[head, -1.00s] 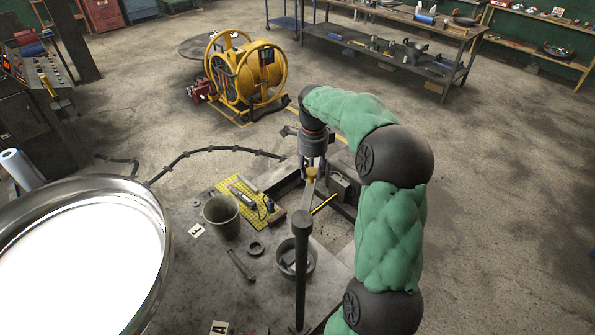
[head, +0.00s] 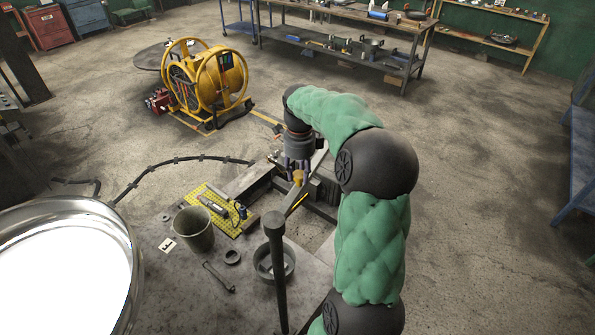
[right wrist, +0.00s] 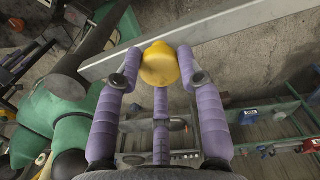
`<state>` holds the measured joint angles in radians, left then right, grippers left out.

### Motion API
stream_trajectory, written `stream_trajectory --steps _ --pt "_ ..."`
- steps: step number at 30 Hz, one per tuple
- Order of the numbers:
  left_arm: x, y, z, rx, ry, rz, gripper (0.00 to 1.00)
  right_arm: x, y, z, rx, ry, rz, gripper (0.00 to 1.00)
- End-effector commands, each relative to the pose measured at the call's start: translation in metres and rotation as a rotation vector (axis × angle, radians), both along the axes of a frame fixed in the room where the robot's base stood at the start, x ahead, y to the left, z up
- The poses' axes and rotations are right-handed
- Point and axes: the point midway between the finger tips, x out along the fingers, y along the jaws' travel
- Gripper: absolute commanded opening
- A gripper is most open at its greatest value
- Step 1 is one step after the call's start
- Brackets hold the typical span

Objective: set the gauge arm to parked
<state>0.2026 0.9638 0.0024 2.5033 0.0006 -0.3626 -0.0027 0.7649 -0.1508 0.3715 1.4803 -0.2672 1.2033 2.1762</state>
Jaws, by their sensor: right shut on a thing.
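The gauge arm is a flat grey metal bar (right wrist: 230,30) with a yellow knob (right wrist: 160,66). The knob (head: 298,176) also shows in the head view, above and right of the top of a dark upright post (head: 273,222). My right gripper (head: 297,168) reaches down over the knob from above. In the right wrist view its purple fingers (right wrist: 160,72) are closed around the knob, with the bar running across behind them. The parked mark cannot be made out. My left gripper is not in view.
A large shiny dish (head: 128,240) fills the lower left. A bucket (head: 194,229), a yellow mat (head: 197,194) with tools, a round pan (head: 288,262) and a wrench lie on the bench near the post. A yellow drum machine (head: 222,80) stands behind on open floor.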

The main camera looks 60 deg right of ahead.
Motion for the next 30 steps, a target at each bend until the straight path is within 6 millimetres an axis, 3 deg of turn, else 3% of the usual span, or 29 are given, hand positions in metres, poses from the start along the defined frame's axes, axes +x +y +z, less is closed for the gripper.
stream_trajectory --steps 6,7,9,22,30 --pt "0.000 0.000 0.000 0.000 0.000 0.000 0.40 -0.002 0.000 -0.002 0.003 0.006 -0.002 0.00" --pt "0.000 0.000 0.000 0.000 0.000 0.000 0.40 -0.002 0.000 -0.002 0.003 0.007 -0.002 0.41" --pt "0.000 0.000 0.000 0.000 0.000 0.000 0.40 -0.002 0.000 -0.002 0.003 0.006 -0.002 0.61" --pt "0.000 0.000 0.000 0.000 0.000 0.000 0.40 0.000 0.000 0.004 0.000 0.001 -0.001 0.62" --pt "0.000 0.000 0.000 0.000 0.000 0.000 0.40 0.000 -0.001 0.048 -0.003 -0.002 0.000 0.62"
